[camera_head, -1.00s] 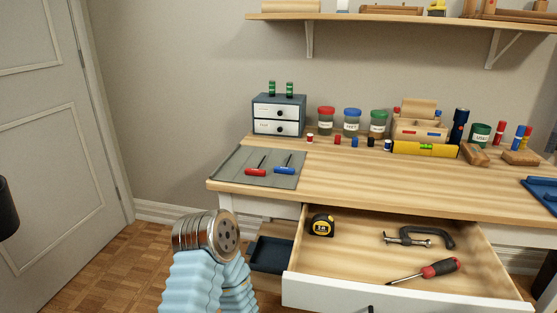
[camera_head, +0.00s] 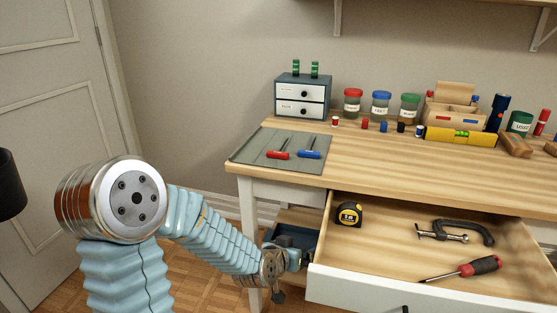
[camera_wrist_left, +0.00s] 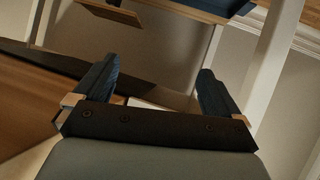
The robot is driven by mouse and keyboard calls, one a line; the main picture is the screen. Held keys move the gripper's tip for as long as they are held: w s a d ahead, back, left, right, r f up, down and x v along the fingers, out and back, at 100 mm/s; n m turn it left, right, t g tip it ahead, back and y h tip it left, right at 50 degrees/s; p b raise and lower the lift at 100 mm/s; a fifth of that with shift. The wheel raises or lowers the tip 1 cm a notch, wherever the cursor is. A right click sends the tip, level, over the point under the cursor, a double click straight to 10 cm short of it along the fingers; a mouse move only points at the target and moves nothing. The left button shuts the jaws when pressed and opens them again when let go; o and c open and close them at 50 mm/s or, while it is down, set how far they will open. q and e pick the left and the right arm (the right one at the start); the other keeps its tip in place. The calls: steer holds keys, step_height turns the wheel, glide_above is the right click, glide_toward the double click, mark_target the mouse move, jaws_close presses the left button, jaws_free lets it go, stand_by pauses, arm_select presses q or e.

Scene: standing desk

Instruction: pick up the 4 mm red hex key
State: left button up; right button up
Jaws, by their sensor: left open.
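The red-handled hex key (camera_head: 278,155) lies on the grey mat (camera_head: 250,148) at the desk's left end; its size marking is too small to read. A blue-handled one (camera_head: 309,155) lies just right of it. My left arm reaches in from the left, with its wrist low in front of the desk's left leg, below the desktop and well apart from the key. In the left wrist view my left gripper (camera_wrist_left: 158,78) is open with nothing between its fingers. The hex key is not in that view. My right gripper is not in view.
An open drawer (camera_head: 375,278) holds a tape measure (camera_head: 348,213), a clamp (camera_head: 460,233) and a screwdriver (camera_head: 470,267). A dark blue bin (camera_head: 292,235) sits under the desk near my wrist. A small drawer cabinet (camera_head: 302,97) stands behind the mat. The space above the mat is clear.

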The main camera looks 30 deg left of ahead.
arm_select(q)
steer(key=a+r+t+y, duration=0.2)
steer(key=a+r, duration=0.2)
steer(key=r, duration=0.4)
steer(key=n+t+y+b, duration=0.1)
steer(key=t+y+b, duration=0.1)
steer(key=t+y, duration=0.15)
glide_toward(277, 154)
steer(key=w, duration=0.1)
steer(key=w+a+p, duration=0.1)
steer(key=w, duration=0.1)
steer(key=shift+w+a+h, duration=0.1)
steer(key=shift+a+h, duration=0.1)
steer(key=shift+h, duration=0.15)
steer(key=p+x, duration=0.1)
steer(key=x, duration=0.4)
steer(key=shift+w+p, duration=0.35)
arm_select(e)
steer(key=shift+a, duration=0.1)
arm_select(q)
steer(key=shift+c, duration=0.5)
steer(key=c, duration=1)
